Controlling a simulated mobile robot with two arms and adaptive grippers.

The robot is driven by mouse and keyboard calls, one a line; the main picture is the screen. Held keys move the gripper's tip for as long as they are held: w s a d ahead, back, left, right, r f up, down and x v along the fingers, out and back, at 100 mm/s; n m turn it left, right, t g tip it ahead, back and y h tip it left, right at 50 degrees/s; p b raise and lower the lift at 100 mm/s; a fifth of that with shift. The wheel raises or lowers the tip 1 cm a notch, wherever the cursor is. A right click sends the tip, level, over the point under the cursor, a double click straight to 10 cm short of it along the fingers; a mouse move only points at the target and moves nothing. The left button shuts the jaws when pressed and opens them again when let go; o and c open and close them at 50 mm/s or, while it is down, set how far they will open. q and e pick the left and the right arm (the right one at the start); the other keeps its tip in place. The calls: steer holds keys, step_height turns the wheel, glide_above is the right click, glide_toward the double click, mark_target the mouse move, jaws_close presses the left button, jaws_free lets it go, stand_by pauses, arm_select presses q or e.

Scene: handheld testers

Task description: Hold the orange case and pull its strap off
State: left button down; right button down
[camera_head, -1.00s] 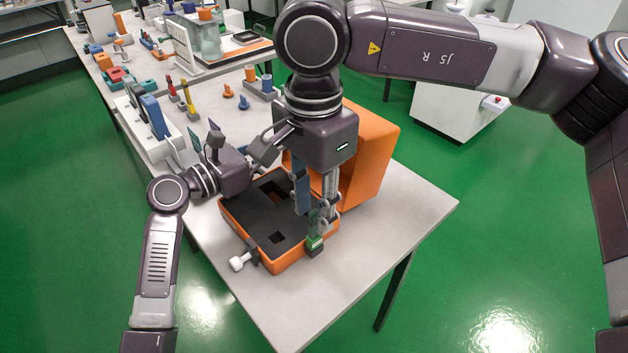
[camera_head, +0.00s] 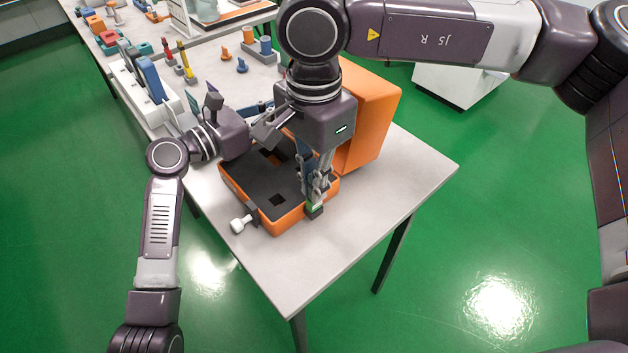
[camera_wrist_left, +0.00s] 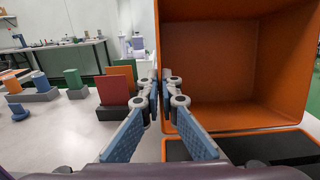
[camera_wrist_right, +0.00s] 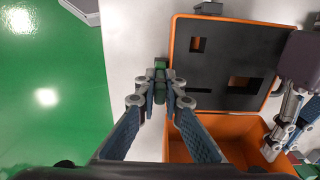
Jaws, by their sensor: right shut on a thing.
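The orange case (camera_head: 282,220) stands open on the table, with black foam in its base and its lid (camera_head: 370,105) raised behind. My right gripper (camera_head: 316,198) points down at the base's right front edge. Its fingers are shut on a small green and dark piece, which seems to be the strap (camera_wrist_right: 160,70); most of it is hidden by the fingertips. My left gripper (camera_wrist_left: 160,90) is at the lid's side edge, one finger on each side, and looks shut on it. In the head view my right gripper hides the left fingertips.
A white knobbed part (camera_head: 240,224) sticks out at the case's front left. A white rack with blue pieces (camera_head: 152,80) and several coloured parts stand farther back. The table's right front (camera_head: 400,190) is clear.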

steer(key=shift+r, duration=0.1)
stand_by(0.4)
steer(key=shift+r, duration=2.45)
arm_select(q)
steer(key=c, duration=2.6)
jaws_free()
steer(key=shift+c, duration=0.2)
steer(key=o, duration=0.6)
steer(key=shift+c, duration=0.2)
